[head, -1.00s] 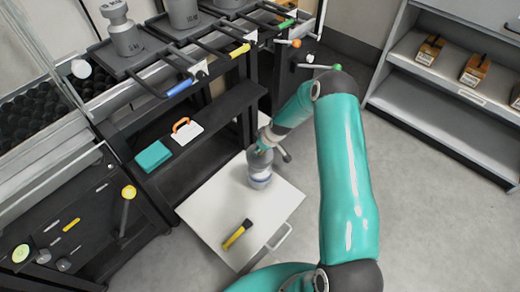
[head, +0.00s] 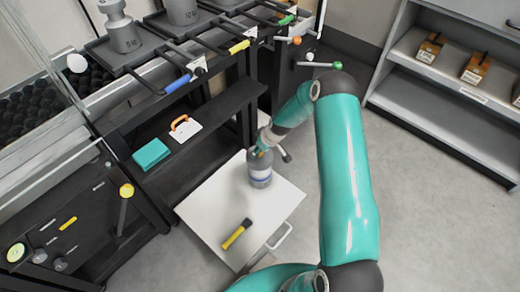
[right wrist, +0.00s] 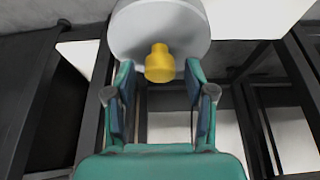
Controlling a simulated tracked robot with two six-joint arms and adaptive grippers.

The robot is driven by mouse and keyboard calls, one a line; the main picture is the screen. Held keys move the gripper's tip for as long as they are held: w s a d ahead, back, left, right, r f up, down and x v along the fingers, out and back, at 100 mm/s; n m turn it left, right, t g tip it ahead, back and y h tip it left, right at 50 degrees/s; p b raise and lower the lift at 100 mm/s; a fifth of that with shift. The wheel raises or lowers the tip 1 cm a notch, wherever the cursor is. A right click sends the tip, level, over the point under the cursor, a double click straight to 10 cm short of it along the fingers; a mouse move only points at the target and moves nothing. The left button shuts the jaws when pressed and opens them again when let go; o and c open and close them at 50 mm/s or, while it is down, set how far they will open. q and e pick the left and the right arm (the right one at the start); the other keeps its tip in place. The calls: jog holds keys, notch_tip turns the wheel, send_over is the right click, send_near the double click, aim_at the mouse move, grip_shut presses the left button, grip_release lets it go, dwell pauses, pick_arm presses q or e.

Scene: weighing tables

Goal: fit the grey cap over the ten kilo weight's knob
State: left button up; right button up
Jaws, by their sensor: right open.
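A grey cylindrical body with a pale band (head: 260,172) stands upright on a white-topped table in the head view. My right gripper (head: 262,150) is at its top, coming from above right, and partly hides it. In the right wrist view my right gripper (right wrist: 160,82) is open, with a yellow knob (right wrist: 160,62) between its fingertips and a gap on both sides. Behind the knob is a pale grey round body (right wrist: 160,22). I cannot tell the cap from the weight here, nor whether one sits on the other. My left gripper is not in view.
The white tabletop (head: 211,202) also carries a yellow-handled hammer (head: 237,234). A black shelf rack (head: 215,130) stands close on the left, holding a teal box (head: 151,154). Grey weights (head: 124,37) stand on trays above. The floor to the right is clear up to grey shelving (head: 440,115).

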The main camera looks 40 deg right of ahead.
jog(key=shift+r+p, duration=0.4)
jog(key=shift+p, duration=0.1)
jog(key=p+v, duration=0.3)
jog(key=v, duration=0.9)
jog(key=s+a+f+m+g+y, duration=0.1)
jog(key=s+a+f, duration=0.2)
jog(key=a, duration=0.7)
jog(key=s+a+f+g+y, duration=0.15)
jog(key=a+f, duration=0.25)
jog(key=a, duration=0.6)
jog(key=s+a+f+m+g+y, duration=0.1)
jog(key=s+a+m, duration=0.1)
jog(key=s+a, duration=1)
jog(key=shift+s+a+f, duration=0.25)
jog(key=shift+s, duration=0.05)
jog(key=shift+g, duration=0.25)
notch_tip(320, 180, up, 26)
jog(key=p, duration=2.5)
jog(key=shift+f, duration=0.2)
jog(key=shift+c, duration=0.3)
